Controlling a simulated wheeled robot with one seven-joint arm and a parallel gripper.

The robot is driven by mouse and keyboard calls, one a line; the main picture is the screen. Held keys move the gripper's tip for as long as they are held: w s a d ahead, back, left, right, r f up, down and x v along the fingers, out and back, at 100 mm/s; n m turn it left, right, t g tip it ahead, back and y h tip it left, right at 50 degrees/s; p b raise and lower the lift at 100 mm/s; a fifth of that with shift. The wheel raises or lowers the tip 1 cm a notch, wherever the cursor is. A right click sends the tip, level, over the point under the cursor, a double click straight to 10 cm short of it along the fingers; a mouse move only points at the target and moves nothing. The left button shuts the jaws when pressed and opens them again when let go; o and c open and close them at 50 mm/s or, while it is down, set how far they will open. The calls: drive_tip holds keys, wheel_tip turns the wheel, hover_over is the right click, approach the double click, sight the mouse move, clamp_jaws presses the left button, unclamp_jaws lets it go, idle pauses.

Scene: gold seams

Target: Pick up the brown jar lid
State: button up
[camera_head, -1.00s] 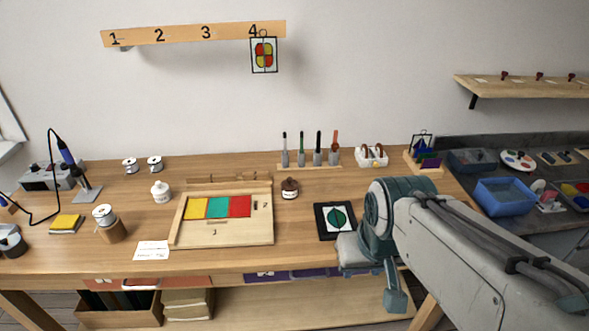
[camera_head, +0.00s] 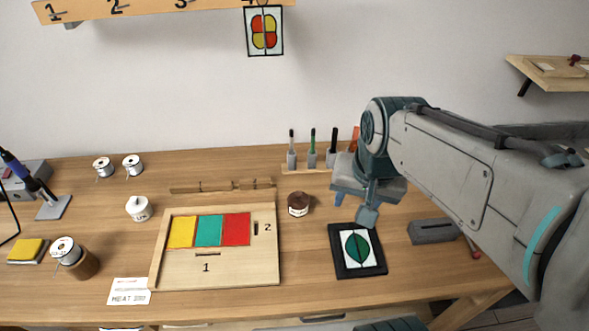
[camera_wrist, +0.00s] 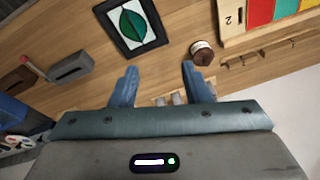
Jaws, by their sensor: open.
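The brown jar lid (camera_head: 299,197) sits on top of a small jar with a white label (camera_head: 298,211), on the workbench right of the wooden tray. In the wrist view the brown lid (camera_wrist: 201,46) shows beyond my right fingertip, apart from it. My gripper (camera_wrist: 158,72) is open and empty, with blue fingers spread. In the head view the gripper end (camera_head: 367,190) hangs above the bench to the right of the jar, partly hidden by my own arm.
A framed leaf panel (camera_head: 357,250) lies right of the jar. A wooden tray (camera_head: 217,270) with coloured glass lies left. A rack of upright tools (camera_head: 312,150) stands behind. A grey block (camera_head: 432,231) lies at right.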

drive_tip(key=w+a+m+g, duration=0.1)
drive_tip(key=w+a+m, duration=0.2)
drive_tip(key=w+m, duration=0.65)
drive_tip(key=m+g, duration=0.2)
drive_tip(key=m, duration=1.2)
hover_over(298, 193)
wheel_tip(298, 193, down, 3)
wheel_tip(298, 193, down, 13)
drive_tip(key=shift+s+f+p, duration=0.1)
drive_tip(key=shift+f+p, duration=0.05)
drive_tip(key=shift+p, duration=0.25)
clamp_jaws()
